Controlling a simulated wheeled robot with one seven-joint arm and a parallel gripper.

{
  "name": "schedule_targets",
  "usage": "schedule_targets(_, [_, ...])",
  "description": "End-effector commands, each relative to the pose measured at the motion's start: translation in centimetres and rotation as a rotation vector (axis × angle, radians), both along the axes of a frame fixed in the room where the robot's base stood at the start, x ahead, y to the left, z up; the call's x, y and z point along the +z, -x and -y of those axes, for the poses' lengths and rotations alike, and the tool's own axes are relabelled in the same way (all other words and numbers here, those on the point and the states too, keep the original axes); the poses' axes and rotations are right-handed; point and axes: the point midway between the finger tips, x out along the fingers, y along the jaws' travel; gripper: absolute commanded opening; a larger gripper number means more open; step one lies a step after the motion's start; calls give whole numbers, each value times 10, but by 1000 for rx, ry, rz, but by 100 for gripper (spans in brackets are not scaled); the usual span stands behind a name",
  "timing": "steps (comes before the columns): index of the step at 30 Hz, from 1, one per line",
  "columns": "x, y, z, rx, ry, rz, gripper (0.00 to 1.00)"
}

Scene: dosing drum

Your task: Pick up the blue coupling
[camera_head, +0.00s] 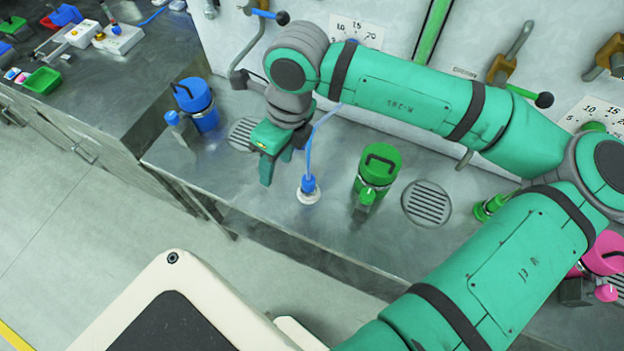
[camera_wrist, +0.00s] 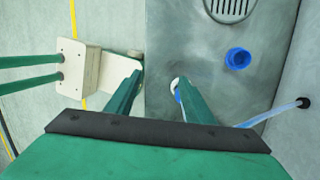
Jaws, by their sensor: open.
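The blue coupling (camera_head: 308,185) stands upright on a white round base on the steel bench, with a blue hose rising from it. In the wrist view, a bit of the coupling (camera_wrist: 178,96) and its white base show beside the right finger, which hides the rest. My gripper (camera_head: 277,168) points down, open and empty, just left of the coupling in the head view and apart from it. In the wrist view, the coupling lies close to the right fingertip of my gripper (camera_wrist: 160,78).
A blue canister (camera_head: 196,100) stands left of my gripper and a green canister (camera_head: 377,168) right of the coupling. Drain grates (camera_head: 427,203) lie in the bench. The blue hose (camera_head: 311,140) passes close behind my gripper. A pink canister (camera_head: 604,255) stands far right.

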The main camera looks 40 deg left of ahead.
Motion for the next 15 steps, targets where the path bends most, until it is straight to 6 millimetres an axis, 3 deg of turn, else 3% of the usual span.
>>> schedule_targets(3, [-2,-27,20,-24,82,95,48])
schedule_targets(6, [-2,-40,31,-37,120,140,48])
schedule_targets(11, [-11,-47,38,-46,143,163,48])
schedule_targets(15, [-32,-47,38,-46,143,161,48])
